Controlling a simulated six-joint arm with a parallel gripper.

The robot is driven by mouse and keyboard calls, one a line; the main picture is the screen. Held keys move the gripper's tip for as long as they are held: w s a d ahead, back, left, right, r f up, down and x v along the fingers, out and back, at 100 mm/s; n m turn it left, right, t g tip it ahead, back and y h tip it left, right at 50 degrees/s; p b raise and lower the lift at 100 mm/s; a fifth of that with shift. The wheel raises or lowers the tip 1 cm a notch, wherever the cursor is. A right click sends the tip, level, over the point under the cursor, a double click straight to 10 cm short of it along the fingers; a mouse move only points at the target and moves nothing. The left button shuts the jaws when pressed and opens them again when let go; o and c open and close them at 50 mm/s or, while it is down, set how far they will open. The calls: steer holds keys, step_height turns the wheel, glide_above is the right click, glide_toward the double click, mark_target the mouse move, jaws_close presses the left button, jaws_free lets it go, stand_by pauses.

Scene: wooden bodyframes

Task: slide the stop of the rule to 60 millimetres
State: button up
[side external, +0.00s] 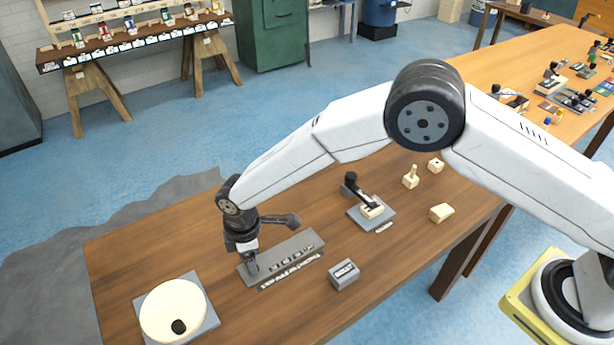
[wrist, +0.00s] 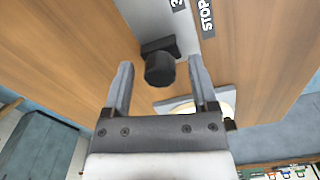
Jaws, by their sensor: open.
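The rule is a long grey plate (side external: 307,239) with dark markings, lying on the wooden table. Its grey end (wrist: 187,38) and a dark label reading "STOP" (wrist: 207,14) show in the wrist view. The stop is a black round knob (wrist: 160,69) on a dark base at that end of the rule. My gripper (side external: 252,269) points down over the left end of the rule. In the wrist view my gripper (wrist: 161,64) is open, with one finger on each side of the knob and a gap visible on both sides. In the side view the stop is hidden or too small to tell.
A grey plate with a cream disc (side external: 172,305) and black knob stands left of the rule. A grey block (side external: 343,274) sits to its right. A lever fixture (side external: 370,212) and several small wooden pieces are farther right. The table's front edge is near.

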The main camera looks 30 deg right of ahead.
jaws_close()
stand_by(1.4)
